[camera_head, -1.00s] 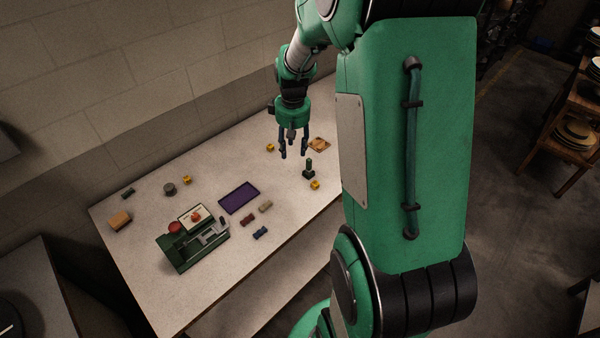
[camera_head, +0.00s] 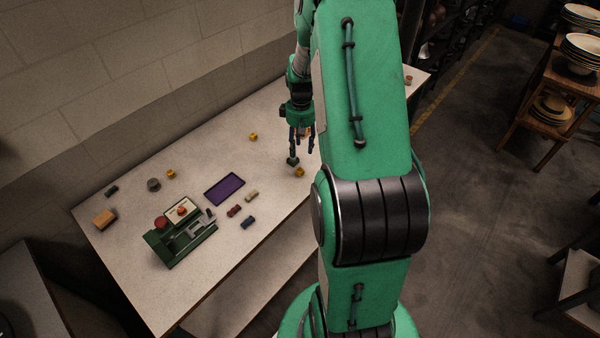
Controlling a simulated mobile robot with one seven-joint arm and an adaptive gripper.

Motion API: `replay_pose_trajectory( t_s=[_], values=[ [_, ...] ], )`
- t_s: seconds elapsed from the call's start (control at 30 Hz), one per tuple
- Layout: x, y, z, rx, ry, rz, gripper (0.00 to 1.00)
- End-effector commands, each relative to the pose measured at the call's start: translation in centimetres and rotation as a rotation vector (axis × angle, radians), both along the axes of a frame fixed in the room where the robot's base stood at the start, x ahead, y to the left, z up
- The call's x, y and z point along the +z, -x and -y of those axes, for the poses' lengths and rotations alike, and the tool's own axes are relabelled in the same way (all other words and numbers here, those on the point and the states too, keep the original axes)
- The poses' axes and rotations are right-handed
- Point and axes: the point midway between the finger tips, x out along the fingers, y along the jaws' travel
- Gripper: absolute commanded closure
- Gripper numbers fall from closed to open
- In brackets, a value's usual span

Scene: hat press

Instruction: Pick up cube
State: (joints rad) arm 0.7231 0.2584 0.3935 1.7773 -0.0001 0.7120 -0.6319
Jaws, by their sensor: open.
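Several small yellow cube-like blocks lie on the pale table: one (camera_head: 300,172) near the front edge, one (camera_head: 253,137) towards the back, and one (camera_head: 171,174) at the left. I cannot tell which one the task means. My gripper (camera_head: 302,149) points down with its fingers apart and nothing visible between them. It is just above the front yellow block in the picture, apart from it. A dark green upright piece (camera_head: 292,161) shows right by the left fingertip; I cannot tell whether they touch.
A green press (camera_head: 178,240) with a red knob stands on the table (camera_head: 150,290). Around it are a purple tray (camera_head: 236,180), a red block (camera_head: 233,210), a beige block (camera_head: 251,196), a blue block (camera_head: 248,222), an orange-brown block (camera_head: 105,219) and a grey cylinder (camera_head: 153,185).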

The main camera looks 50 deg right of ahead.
Motion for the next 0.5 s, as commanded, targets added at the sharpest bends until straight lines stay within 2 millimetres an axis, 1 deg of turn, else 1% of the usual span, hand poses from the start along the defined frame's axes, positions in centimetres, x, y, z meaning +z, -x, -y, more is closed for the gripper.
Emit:
replay_pose_trajectory(
  t_s=[0.17, 0.5],
  values=[
    [-1.4, 0.1, -0.1, 0.000, -0.002, -0.002, 0.56],
    [-6.3, 0.0, -0.1, 0.000, -0.001, -0.002, 0.56]
  ],
)
